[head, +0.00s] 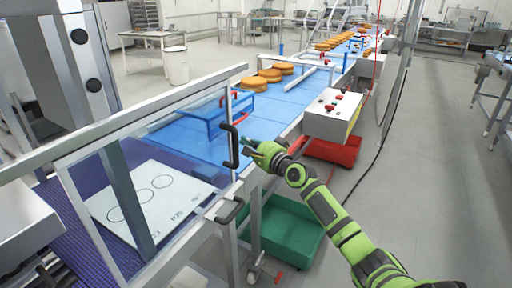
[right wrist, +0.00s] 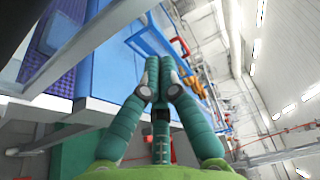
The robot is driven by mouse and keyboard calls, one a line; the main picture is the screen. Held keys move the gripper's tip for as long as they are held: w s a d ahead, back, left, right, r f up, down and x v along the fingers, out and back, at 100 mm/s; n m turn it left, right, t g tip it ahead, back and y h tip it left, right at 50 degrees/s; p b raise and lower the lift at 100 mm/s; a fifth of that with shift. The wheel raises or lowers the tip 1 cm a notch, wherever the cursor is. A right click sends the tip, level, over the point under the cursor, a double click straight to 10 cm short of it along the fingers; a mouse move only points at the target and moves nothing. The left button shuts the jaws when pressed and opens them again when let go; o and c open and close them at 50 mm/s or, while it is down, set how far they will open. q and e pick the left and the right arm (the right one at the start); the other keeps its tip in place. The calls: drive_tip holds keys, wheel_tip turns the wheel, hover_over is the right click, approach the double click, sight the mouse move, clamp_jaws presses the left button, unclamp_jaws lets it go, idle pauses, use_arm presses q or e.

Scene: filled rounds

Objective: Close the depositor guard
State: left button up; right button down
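The depositor guard (head: 205,115) is a clear panel in a grey metal frame at the left of the head view. It stands over a blue bed with a white plate marked with circles (head: 150,198). Its upright edge carries a black handle (head: 231,146); a second dark handle (head: 229,210) sits lower on the frame. My right gripper (head: 246,147) is just right of the upper handle, pointing at it; I cannot tell whether they touch. In the right wrist view its green fingers (right wrist: 161,72) lean together, tips close, with nothing visibly held. My left gripper is not in view.
A blue conveyor (head: 285,95) with round orange cakes (head: 268,75) runs away behind the guard. A white control box (head: 331,115) with red buttons stands on its right. Green (head: 285,228) and red (head: 335,150) bins sit below.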

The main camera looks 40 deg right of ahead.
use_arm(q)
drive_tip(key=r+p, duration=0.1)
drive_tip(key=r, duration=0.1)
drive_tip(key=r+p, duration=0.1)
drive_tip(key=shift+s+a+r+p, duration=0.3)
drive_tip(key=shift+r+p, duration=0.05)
use_arm(e)
drive_tip(key=a, duration=0.1)
drive_tip(key=s+a, duration=0.1)
drive_tip(key=a, duration=0.1)
drive_tip(key=shift+s+a, duration=0.25)
drive_tip(key=shift+s, duration=0.1)
drive_tip(key=shift+f, duration=0.1)
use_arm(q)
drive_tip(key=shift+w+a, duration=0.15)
use_arm(e)
drive_tip(key=shift+a, duration=0.1)
